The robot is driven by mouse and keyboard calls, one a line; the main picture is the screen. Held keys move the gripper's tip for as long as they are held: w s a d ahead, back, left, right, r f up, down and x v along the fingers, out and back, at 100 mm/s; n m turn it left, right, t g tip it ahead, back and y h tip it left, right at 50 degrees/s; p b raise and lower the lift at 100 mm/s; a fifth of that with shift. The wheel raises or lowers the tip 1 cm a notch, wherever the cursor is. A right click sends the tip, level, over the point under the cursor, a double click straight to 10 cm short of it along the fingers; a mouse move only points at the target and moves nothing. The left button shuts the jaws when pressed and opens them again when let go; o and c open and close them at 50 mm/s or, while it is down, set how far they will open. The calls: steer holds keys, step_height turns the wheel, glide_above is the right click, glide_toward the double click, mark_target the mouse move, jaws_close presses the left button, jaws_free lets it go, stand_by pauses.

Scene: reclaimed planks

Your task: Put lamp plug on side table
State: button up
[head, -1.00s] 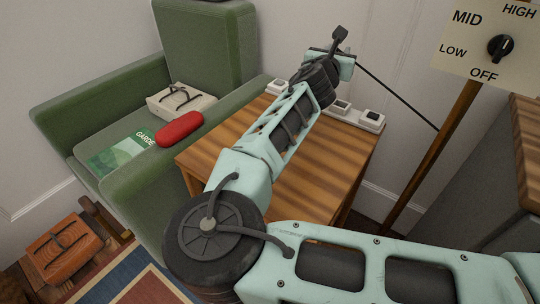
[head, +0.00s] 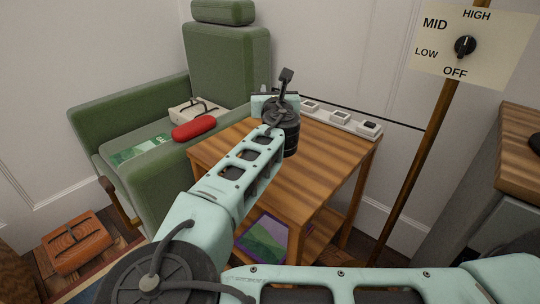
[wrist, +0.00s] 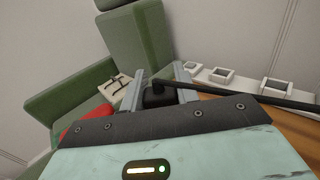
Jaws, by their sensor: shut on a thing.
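The lamp plug (wrist: 158,97) is a small black block between the two grey fingers of my gripper (wrist: 158,84) in the wrist view. My gripper is shut on it. Its black cord (wrist: 245,96) runs off to the right. The wooden side table (head: 325,160) stands in the middle of the head view, with my arm across its left part. In that view my wrist is near the table's back left corner and hides the fingers and plug. I cannot tell the plug's height above the table.
A white socket strip (head: 340,117) lies along the table's back edge. A green armchair (head: 228,62) on the left holds a red case (head: 194,129). A control sign (head: 475,45) on a wooden pole stands right. The tabletop's front and right are clear.

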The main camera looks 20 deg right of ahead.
steer(key=f+b, duration=0.3)
steer(key=f, duration=0.7)
steer(key=shift+a+b, duration=0.2)
steer(key=shift+b, duration=0.2)
steer(key=shift+f, duration=0.1)
steer(key=o, duration=1)
steer(key=shift+c, duration=0.2)
steer(key=shift+r, duration=0.2)
steer(key=s, duration=0.4)
steer(key=s+a+p, duration=0.1)
steer(key=s, duration=0.3)
steer(key=s+a+p, duration=0.1)
steer(key=s, duration=0.3)
steer(key=shift+a+f, duration=0.1)
